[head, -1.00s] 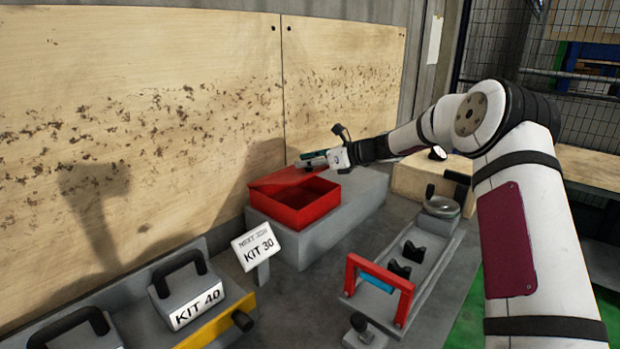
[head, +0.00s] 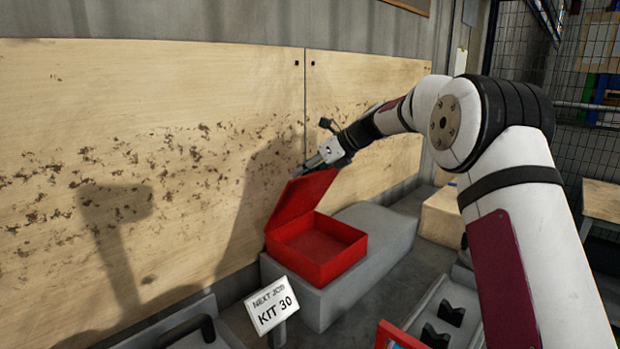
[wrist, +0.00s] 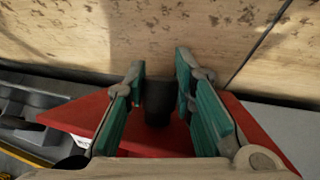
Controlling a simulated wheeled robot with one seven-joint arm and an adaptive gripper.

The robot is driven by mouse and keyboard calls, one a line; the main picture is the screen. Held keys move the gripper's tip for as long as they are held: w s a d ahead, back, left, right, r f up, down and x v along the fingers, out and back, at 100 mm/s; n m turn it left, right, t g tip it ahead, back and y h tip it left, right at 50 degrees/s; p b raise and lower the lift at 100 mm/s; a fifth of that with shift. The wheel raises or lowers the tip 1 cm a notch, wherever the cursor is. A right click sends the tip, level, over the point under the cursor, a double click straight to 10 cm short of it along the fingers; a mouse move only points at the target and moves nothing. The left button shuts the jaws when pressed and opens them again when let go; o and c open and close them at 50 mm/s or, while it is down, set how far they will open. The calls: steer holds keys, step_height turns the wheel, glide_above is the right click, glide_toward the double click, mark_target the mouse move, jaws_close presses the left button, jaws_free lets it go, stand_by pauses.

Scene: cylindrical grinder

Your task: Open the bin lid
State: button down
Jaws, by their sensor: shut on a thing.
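The red bin (head: 338,265) sits on a grey block in the head view, its inside showing. Its red lid (head: 300,207) stands steeply tilted up along the bin's left, wall-side edge. My gripper (head: 303,172) is at the lid's upper edge. In the wrist view, the green-padded fingers of my gripper (wrist: 158,88) are either side of a dark knob-like handle (wrist: 158,104) and shut on it. The red lid (wrist: 80,115) spreads behind and below the fingers there. The handle is hidden in the head view.
A wooden wall panel (head: 150,110) stands close behind the lid. A fixture with black V-shaped rests (head: 450,313) lies at the lower right. The block's right part is bare.

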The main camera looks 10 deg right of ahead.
steer(key=shift+w+a+f, duration=0.1)
steer(key=shift+w+a, duration=0.15)
steer(key=shift+f, duration=0.1)
steer(key=c, duration=1.3)
jaws_free()
steer(key=shift+f, duration=0.15)
steer(key=shift+c, duration=0.2)
steer(key=shift+d+r, duration=0.1)
steer(key=shift+r, duration=0.15)
steer(key=v, duration=1.1)
steer(key=shift+s+d+r, duration=0.2)
steer(key=shift+s+d, duration=0.05)
